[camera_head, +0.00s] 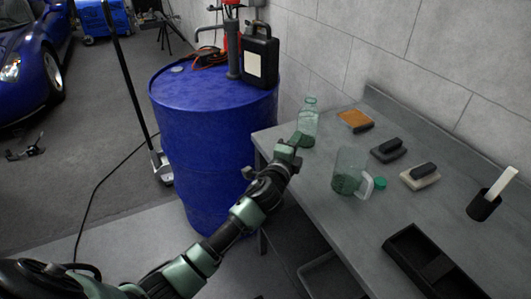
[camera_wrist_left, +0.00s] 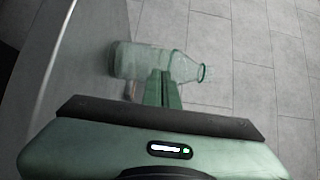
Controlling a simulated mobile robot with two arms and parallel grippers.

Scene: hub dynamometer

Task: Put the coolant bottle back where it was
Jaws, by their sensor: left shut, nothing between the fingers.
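A pale green, see-through bottle (camera_head: 308,117) stands upright at the back left end of the grey workbench (camera_head: 345,240). I take it as the coolant bottle; no label is readable. My left gripper (camera_head: 294,141) is beside it, on the near left side at its lower part. In the left wrist view the shut fingers (camera_wrist_left: 162,88) overlap the bottle's middle (camera_wrist_left: 140,60), with nothing between them. Whether they touch the bottle I cannot tell. My right gripper is not in view.
A clear jug (camera_head: 348,170) with a green cap beside it stands right of the bottle. Brushes (camera_head: 390,149), a sponge (camera_head: 356,121), a black cup (camera_head: 484,206) and a black tray (camera_head: 432,264) share the bench. Left is a blue drum (camera_head: 205,125) carrying a black canister (camera_head: 260,58).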

